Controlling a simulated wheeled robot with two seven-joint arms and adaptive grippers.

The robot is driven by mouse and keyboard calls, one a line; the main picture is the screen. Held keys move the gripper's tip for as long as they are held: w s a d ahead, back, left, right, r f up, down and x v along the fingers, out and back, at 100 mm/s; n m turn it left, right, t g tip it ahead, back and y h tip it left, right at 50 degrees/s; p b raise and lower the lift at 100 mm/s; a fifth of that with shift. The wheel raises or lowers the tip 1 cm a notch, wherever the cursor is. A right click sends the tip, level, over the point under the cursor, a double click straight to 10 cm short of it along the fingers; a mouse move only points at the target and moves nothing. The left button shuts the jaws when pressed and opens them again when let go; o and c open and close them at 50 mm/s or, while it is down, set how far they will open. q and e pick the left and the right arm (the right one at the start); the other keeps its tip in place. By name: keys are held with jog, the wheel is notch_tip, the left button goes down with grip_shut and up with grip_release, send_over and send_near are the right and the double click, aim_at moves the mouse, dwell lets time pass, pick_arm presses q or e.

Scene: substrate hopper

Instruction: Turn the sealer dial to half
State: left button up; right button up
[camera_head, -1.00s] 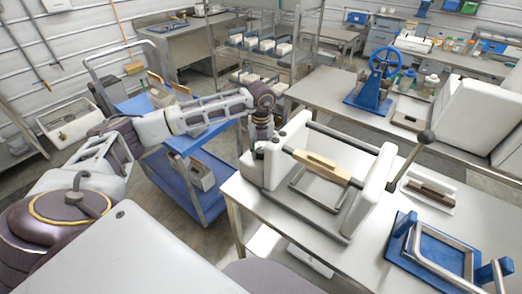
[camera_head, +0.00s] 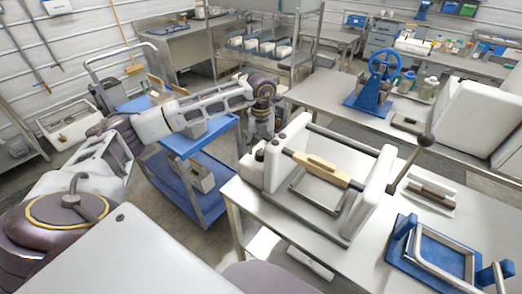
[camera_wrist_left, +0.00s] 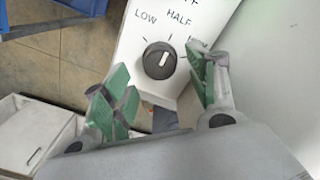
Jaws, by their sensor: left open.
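The sealer (camera_head: 372,205) is a white machine with a wooden-gripped bar, standing on the metal table. Its black round dial (camera_wrist_left: 159,60) shows in the left wrist view on a white panel lettered LOW and HALF, with a third label cut off at the top. A pale mark on the knob slants up and to the right; I cannot tell exactly which tick it meets. My left gripper (camera_head: 262,134) is beside the sealer's left end. In the wrist view its green-padded fingers (camera_wrist_left: 160,72) are apart, one on each side of the dial, and hold nothing. My right gripper is not in view.
A blue frame (camera_head: 402,252) and a small tray (camera_head: 430,193) lie on the table to the right. A blue cart (camera_head: 190,145) stands left of the table. A blue handwheel press (camera_head: 372,92) is behind.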

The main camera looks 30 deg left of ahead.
aim_at(261, 152)
pick_arm(q)
notch_tip(261, 152, up, 8)
jog(key=shift+r, duration=0.2)
dwell(0.9)
